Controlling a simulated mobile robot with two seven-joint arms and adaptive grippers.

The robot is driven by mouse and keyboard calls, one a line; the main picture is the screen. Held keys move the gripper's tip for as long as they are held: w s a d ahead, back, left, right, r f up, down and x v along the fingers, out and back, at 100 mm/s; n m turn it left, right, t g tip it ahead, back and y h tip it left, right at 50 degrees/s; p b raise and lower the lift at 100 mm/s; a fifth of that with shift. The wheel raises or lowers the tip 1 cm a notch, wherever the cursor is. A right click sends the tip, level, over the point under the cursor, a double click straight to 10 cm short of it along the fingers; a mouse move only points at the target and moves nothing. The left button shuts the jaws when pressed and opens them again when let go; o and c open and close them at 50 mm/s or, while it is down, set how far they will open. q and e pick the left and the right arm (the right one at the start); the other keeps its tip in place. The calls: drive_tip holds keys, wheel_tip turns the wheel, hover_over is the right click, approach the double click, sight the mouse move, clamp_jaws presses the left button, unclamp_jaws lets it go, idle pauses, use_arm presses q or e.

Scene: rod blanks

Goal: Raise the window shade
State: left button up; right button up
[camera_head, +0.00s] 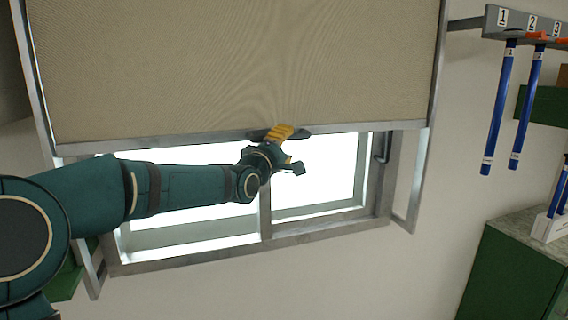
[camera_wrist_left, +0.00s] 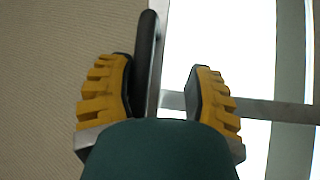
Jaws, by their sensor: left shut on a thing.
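The beige window shade (camera_head: 240,65) covers the upper part of the window, with a grey bottom bar (camera_head: 190,139) and the bright lower panes bare below it. My left gripper (camera_head: 290,148) is at the middle of that bar, shut on the dark shade handle (camera_head: 303,132). In the left wrist view the handle (camera_wrist_left: 147,45) runs between the yellow-padded fingers (camera_wrist_left: 160,85), close beside the left finger, with a visible gap towards the right one. The shade (camera_wrist_left: 60,45) fills the left of that view. My right gripper is not in view.
The metal window frame (camera_head: 330,223) has side rails and a centre post. On the right, a wall rack (camera_head: 480,24) with numbered tags holds blue rods (camera_head: 498,110). A green cabinet (camera_head: 510,275) with a grey top stands at lower right. The wall below the window is clear.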

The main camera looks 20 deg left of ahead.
use_arm(q)
drive_tip(key=shift+f, duration=1.45)
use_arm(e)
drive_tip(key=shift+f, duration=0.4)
use_arm(q)
drive_tip(key=b+v, duration=0.9)
drive_tip(key=v, duration=0.6)
drive_tip(key=shift+s, duration=0.4)
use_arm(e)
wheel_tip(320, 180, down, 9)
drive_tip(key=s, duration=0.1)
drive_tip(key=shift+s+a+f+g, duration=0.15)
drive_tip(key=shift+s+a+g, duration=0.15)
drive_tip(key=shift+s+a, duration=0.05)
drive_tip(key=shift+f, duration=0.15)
use_arm(q)
drive_tip(key=shift+a, duration=0.1)
